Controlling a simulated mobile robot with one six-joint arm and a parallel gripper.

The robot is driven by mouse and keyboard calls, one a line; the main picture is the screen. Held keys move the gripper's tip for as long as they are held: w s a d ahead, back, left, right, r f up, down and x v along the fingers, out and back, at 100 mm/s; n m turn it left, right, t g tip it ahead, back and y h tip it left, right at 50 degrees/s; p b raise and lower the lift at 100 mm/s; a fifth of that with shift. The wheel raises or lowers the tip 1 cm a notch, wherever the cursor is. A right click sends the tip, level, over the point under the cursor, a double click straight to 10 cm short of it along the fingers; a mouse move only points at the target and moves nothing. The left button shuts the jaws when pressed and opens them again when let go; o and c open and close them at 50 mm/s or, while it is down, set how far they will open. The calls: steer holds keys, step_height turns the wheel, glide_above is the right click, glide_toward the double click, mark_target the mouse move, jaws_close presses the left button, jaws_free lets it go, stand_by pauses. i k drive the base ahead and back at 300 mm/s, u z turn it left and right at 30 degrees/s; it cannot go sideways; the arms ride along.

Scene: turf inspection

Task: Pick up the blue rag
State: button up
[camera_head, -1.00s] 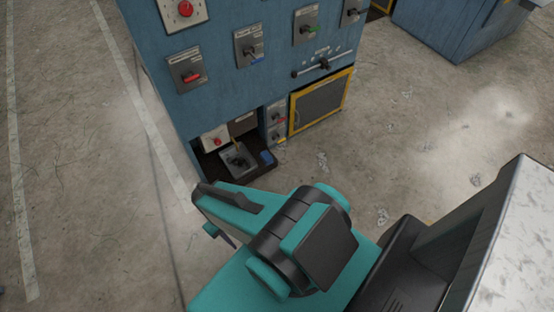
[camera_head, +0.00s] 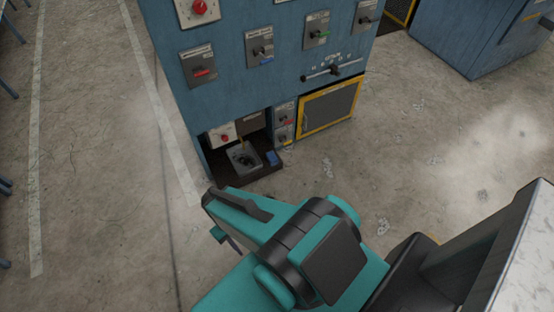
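A small blue item (camera_head: 271,157), which looks like the blue rag, lies at the right end of a dark tray-like ledge at the foot of the blue cabinet (camera_head: 225,90). It is too small to make out folds or texture. Left of it on the ledge is a grey box-like holder (camera_head: 243,158) with dark contents. My teal and black arm reaches up from the bottom of the picture, its upper end in front of and below the ledge. The blue item is apart from the visible arm.
The cabinet front carries several switches and a yellow-framed dark panel (camera_head: 328,107) right of the opening. Another blue cabinet (camera_head: 470,40) stands at the upper right. The concrete floor (camera_head: 400,140) is open between them and to the left.

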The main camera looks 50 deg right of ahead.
mark_target(272, 158)
steer(key=u, duration=0.1)
steer(key=i, duration=0.95)
steer(key=z, duration=0.05)
